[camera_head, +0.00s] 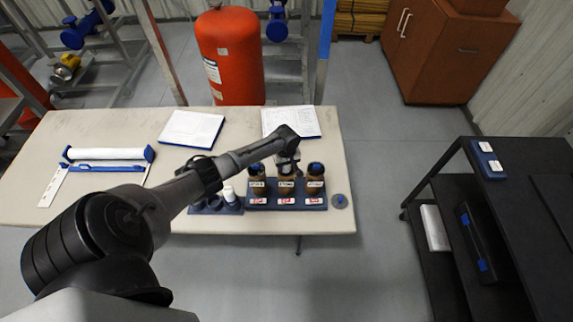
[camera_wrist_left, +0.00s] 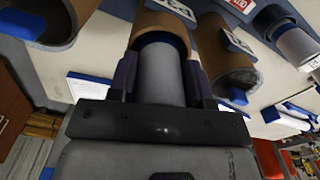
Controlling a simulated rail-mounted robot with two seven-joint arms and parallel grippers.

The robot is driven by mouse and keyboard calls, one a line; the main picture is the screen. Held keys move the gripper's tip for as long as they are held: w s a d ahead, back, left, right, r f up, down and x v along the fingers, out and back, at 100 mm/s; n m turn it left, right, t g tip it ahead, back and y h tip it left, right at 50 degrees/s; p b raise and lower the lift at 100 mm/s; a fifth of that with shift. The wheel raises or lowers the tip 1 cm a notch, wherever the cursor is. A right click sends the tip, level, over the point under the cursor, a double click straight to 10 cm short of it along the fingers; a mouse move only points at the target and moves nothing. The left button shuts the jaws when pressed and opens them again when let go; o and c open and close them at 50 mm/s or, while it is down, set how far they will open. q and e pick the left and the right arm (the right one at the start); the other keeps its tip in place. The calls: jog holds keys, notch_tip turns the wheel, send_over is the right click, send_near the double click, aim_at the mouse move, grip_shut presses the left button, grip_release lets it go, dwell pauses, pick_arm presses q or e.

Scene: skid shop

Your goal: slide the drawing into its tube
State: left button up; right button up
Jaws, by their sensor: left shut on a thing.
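Three brown tubes with label plates stand in a blue rack (camera_head: 258,204) at the table's front right. My left gripper (camera_head: 287,167) is over the middle tube (camera_head: 286,188). In the left wrist view, its fingers (camera_wrist_left: 158,80) are shut on a pale grey rolled drawing (camera_wrist_left: 160,73). The drawing's far end is inside the mouth of the brown tube (camera_wrist_left: 160,21), lined up with it; how deep is hidden. The neighbouring tubes (camera_head: 257,187) and (camera_head: 315,186) stand either side. My right gripper is not in view.
A white roll (camera_head: 105,154) with blue ends lies at the table's left. Paper sheets (camera_head: 192,129) and (camera_head: 291,120) lie at the back. A small blue holder (camera_head: 215,207) with white pieces stands beside the rack. A black shelf cart (camera_head: 515,210) is at right.

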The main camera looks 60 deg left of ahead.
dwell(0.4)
pick_arm(q)
jog(key=shift+f, duration=0.1)
jog(key=shift+f+b, duration=0.55)
jog(key=shift+f, duration=0.15)
jog(key=o, duration=1)
jog(key=shift+o, duration=0.7)
jog(key=o, duration=0.3)
jog(key=shift+r, duration=0.1)
